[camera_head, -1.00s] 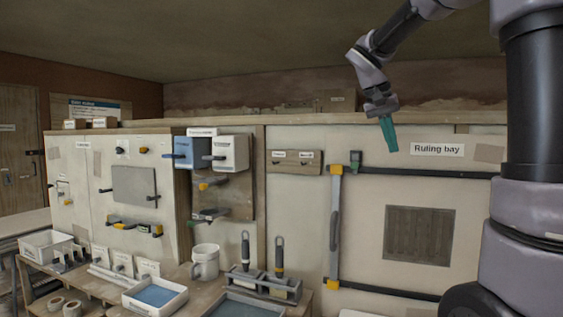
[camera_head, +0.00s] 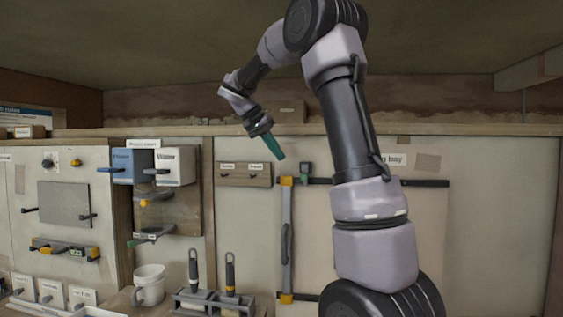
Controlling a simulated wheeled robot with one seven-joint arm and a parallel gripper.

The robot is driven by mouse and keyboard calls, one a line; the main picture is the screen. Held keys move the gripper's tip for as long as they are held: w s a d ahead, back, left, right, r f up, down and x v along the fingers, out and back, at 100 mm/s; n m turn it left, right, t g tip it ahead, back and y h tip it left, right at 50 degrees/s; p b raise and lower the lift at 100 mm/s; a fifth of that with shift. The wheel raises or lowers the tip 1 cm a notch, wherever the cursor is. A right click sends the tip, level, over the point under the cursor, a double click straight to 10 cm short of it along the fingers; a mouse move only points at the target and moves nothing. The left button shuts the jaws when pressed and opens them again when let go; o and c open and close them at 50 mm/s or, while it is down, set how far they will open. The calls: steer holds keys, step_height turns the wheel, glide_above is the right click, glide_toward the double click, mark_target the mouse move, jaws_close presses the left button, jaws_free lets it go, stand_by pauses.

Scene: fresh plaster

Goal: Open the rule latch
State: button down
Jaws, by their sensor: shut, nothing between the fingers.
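The rule is a grey vertical bar (camera_head: 287,238) with yellow-orange end blocks, standing against the pale wall panel between dark upper and lower rails. A small dark-and-green block (camera_head: 305,172), which looks like the rule latch, sits on the upper rail just right of the rule's top end. Whether it is latched is too small to tell. My gripper (camera_head: 275,149) has teal fingers, shut and empty. It points down and right, above and slightly left of the block in the picture, and appears apart from it.
A wooden hook board (camera_head: 244,174) is left of the rule. Further left are blue and white dispensers (camera_head: 174,165) on a wooden panel. A white mug (camera_head: 149,284) and a rack of handled tools (camera_head: 212,300) stand below.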

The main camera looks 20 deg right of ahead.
mark_target(305, 176)
steer(key=x, duration=0.8)
steer(key=shift+d+f, duration=0.25)
